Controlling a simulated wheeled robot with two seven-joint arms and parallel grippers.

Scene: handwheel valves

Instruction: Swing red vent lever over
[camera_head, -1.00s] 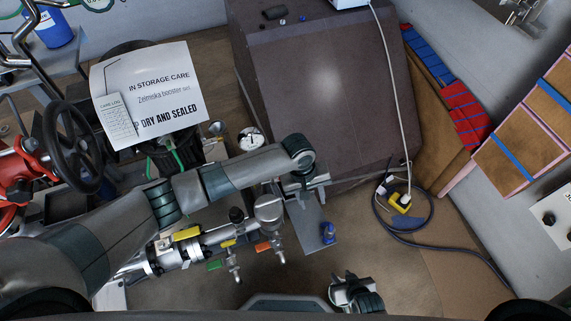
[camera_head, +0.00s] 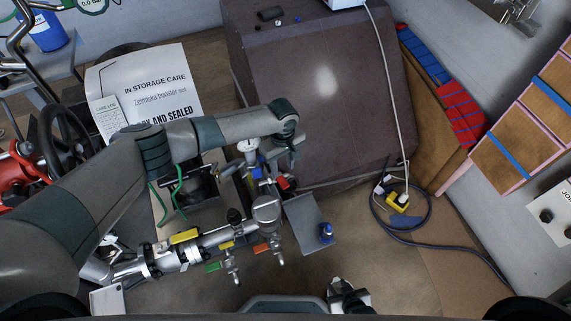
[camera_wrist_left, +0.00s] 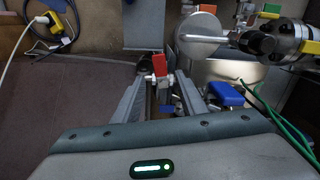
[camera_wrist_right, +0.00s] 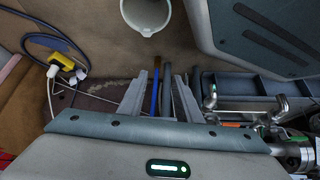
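The red vent lever (camera_head: 285,183) is a small red handle on the pipework, right of the gauge in the head view. In the left wrist view the red lever (camera_wrist_left: 160,65) stands on a small metal valve by my fingertips. My left gripper (camera_head: 287,158) hangs over this valve, partly hidden by its own wrist. In its wrist view the fingers of my left gripper (camera_wrist_left: 157,82) are apart, with the valve between or just beyond their tips; contact cannot be told. My right gripper (camera_head: 347,297) is low in the head view, its fingers (camera_wrist_right: 158,85) apart, away from the lever.
Beside it are a blue handle (camera_wrist_left: 225,94), a pressure gauge (camera_head: 248,146), and orange (camera_head: 261,248), green (camera_head: 212,267) and yellow (camera_head: 186,235) handles. The brown cabinet (camera_head: 320,110) stands behind. Floor at right is open around a cable.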

